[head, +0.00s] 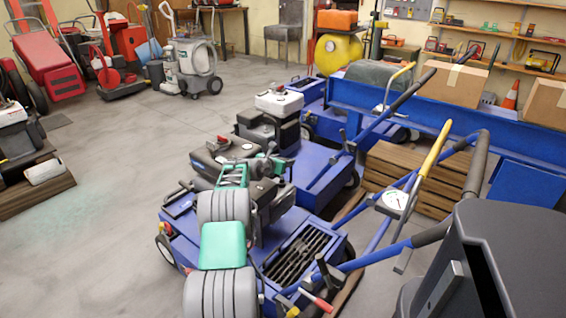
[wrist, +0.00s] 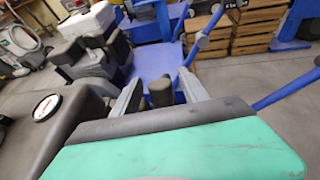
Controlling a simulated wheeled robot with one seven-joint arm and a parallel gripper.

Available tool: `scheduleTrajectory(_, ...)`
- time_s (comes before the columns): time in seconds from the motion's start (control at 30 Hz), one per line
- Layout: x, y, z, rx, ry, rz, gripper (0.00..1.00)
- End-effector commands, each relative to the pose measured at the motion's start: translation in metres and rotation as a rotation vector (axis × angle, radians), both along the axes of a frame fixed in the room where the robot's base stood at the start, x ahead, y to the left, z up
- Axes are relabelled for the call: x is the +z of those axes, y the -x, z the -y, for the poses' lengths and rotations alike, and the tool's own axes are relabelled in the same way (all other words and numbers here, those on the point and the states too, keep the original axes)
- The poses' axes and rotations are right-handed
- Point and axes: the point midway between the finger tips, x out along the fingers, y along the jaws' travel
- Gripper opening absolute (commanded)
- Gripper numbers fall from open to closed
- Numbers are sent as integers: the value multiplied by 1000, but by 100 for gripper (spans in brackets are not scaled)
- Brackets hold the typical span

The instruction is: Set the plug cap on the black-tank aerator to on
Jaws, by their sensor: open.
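The black tank (head: 207,158) sits on the near blue aerator (head: 178,222), with a red filler cap on top. In the head view my grey and teal arm hides part of the engine.
A second blue aerator with a white tank (head: 279,102) stands just behind. Blue handlebars, one with a yellow lever (head: 433,147), rise at the right. Wooden crates (head: 410,180) stand beyond them. Open floor (head: 100,240) lies to the left.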

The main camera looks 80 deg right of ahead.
Motion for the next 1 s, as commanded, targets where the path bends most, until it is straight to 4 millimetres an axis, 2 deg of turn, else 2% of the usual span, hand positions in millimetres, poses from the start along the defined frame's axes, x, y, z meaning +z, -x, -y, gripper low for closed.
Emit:
scheduleTrajectory(0.07,0,0,0,0,0,0,49)
scheduleTrajectory(0.67,0,-1,0,1,0,0,0)
scheduleTrajectory(1.0,0,-2,0,2,0,1,0)
